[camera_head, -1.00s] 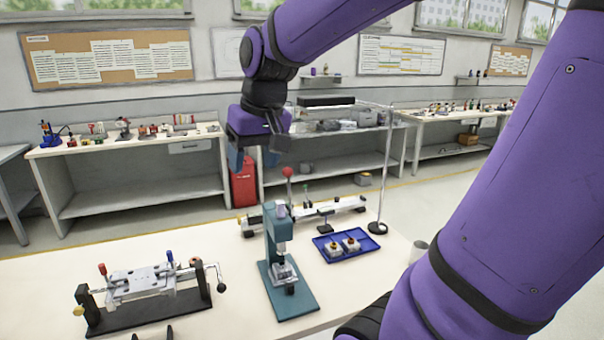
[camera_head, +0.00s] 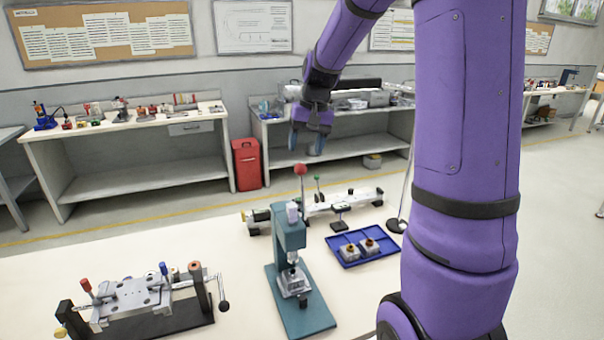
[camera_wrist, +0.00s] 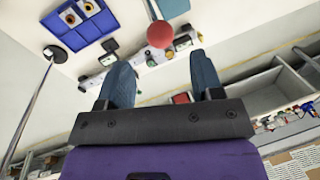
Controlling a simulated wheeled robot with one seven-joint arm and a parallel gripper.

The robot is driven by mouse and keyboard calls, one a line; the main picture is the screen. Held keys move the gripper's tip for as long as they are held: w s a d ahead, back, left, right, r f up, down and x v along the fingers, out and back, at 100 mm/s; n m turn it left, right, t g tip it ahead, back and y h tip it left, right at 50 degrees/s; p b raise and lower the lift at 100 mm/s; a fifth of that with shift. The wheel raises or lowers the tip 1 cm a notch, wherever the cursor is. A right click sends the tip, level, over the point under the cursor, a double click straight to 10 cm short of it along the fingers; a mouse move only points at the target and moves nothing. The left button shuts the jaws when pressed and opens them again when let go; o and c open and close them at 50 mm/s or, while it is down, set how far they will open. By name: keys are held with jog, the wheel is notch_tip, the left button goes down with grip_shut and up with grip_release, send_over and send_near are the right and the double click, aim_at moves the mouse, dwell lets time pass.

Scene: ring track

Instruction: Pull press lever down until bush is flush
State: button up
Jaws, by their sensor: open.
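The teal arbor press (camera_head: 291,240) stands on the bench in the head view. Its lever rises from the press head and ends in a red ball knob (camera_head: 300,170). The red knob also shows in the wrist view (camera_wrist: 160,34), beyond and between the fingertips. A grey metal block (camera_head: 293,281) sits on the press base under the ram; the bush is too small to make out. My gripper (camera_head: 306,149) is open and empty, above and behind the knob in the head view, fingers pointing down. The fingers show in the wrist view (camera_wrist: 162,75), apart from the knob.
A blue tray (camera_head: 350,263) with two small parts lies right of the press. A long rail fixture (camera_head: 345,202) lies behind it, near a thin upright stand. A clamp fixture (camera_head: 135,300) stands at the left. Bare bench lies between that fixture and the press.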

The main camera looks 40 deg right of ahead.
aim_at(299, 174)
jog(key=f, duration=0.3)
jog(key=a+f, duration=0.1)
jog(key=f, duration=0.4)
jog(key=shift+w+a+f, duration=0.3)
jog(key=shift+w, duration=0.1)
grip_shut()
